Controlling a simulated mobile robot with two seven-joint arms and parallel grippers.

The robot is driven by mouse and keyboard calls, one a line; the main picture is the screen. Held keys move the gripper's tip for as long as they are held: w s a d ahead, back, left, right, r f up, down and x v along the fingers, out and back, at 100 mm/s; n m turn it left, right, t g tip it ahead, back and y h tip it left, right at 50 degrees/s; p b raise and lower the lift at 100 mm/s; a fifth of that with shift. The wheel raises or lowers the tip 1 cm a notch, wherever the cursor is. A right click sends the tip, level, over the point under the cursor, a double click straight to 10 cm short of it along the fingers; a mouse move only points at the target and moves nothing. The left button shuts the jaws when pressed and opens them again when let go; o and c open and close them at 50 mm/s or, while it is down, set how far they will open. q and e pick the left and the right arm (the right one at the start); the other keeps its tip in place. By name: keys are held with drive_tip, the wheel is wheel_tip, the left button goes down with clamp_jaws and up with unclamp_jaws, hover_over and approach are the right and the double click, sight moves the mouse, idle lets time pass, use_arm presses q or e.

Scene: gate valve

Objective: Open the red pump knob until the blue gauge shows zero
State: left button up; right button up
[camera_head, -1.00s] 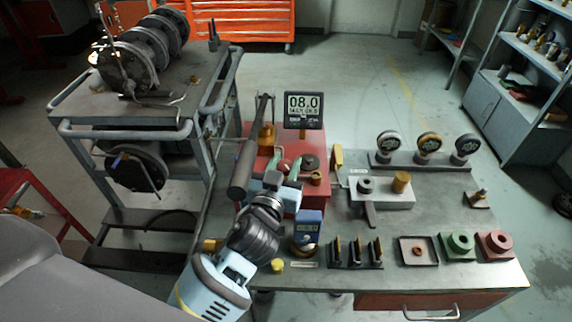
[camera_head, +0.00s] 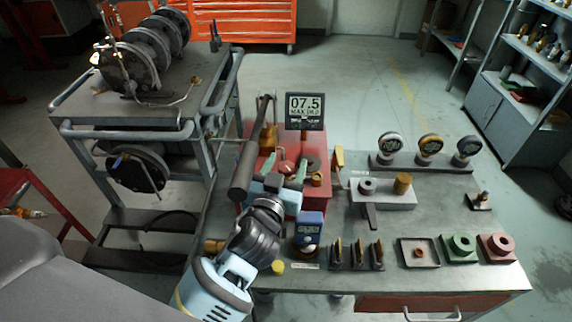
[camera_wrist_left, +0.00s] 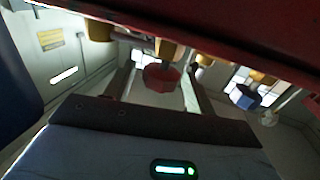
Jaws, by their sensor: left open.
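The red pump block (camera_head: 322,198) stands at the table's back left. A red knob (camera_wrist_left: 162,77) hangs between my left gripper's two fingers in the wrist view; any contact is unclear. My left gripper (camera_head: 285,170) is open over the pump block, its greenish fingers pointing away from me. A blue faceted knob (camera_wrist_left: 243,96) sits to the right of the fingers in the wrist view. A black-framed display (camera_head: 305,106) behind the pump reads 07.5; its smaller line is hard to read. A blue gauge box (camera_head: 310,226) stands in front; its reading is too small to tell. My right gripper is out of view.
A grey lever bar (camera_head: 243,170) rises left of my gripper. A grey block with a brass cylinder (camera_head: 402,184) stands to the right, with several round gauges (camera_head: 429,147) behind it. Black racks, a tray (camera_head: 418,239) and green and red blocks line the front. A cart (camera_head: 130,120) stands left.

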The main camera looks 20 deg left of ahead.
sight(283, 172)
use_arm(q)
drive_tip(key=s+b, duration=0.1)
drive_tip(key=s, duration=0.6)
drive_tip(key=shift+s+d, duration=0.1)
drive_tip(key=shift+s, duration=0.15)
